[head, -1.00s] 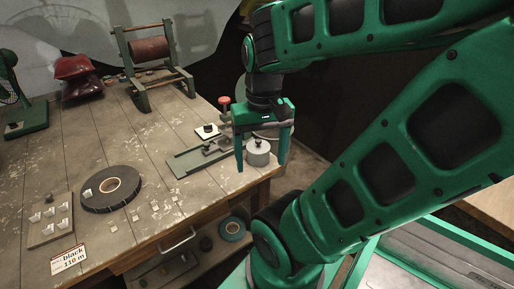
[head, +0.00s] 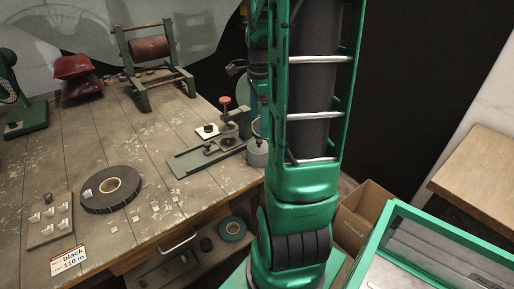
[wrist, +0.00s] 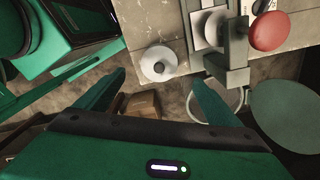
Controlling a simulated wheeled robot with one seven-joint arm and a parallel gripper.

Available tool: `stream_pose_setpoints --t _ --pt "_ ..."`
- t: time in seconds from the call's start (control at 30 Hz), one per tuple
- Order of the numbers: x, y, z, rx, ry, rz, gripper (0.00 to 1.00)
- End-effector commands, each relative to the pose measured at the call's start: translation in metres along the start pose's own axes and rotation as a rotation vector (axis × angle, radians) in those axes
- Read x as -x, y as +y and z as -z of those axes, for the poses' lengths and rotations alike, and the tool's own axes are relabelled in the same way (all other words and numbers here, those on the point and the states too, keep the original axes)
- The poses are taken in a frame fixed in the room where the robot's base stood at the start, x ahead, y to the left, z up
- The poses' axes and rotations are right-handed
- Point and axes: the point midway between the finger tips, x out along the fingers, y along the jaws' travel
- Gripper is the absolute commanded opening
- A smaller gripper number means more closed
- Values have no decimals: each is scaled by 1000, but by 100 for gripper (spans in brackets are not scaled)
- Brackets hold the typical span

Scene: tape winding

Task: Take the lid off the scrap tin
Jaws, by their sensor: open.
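The scrap tin (head: 258,154) is a small grey metal tin near the right edge of the bench, partly hidden behind my arm in the head view. In the wrist view its round pale lid (wrist: 158,64) is on, with a small knob in the middle. My gripper (wrist: 159,78) is open and empty. The lid shows just beyond its fingertips, roughly between them, and I see no contact.
A metal fixture with a red knob (wrist: 271,31) stands right beside the tin. A black tape roll (head: 110,189) lies on the bench. A cardboard box (head: 362,214) stands right of my arm.

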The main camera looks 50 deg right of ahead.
Motion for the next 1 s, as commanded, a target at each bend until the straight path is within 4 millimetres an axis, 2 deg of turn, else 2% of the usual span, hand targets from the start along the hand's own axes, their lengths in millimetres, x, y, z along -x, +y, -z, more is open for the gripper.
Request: stream_pose_setpoints --t 0.2,0.43,0.7,0.8,1.0 --pt "-31 2 0 2 0 -4 88" --pt "-45 1 0 4 0 -2 88" --pt "-81 2 1 4 0 -3 88" --pt "-89 2 0 5 0 -2 88" --pt "-91 1 0 5 0 0 88"
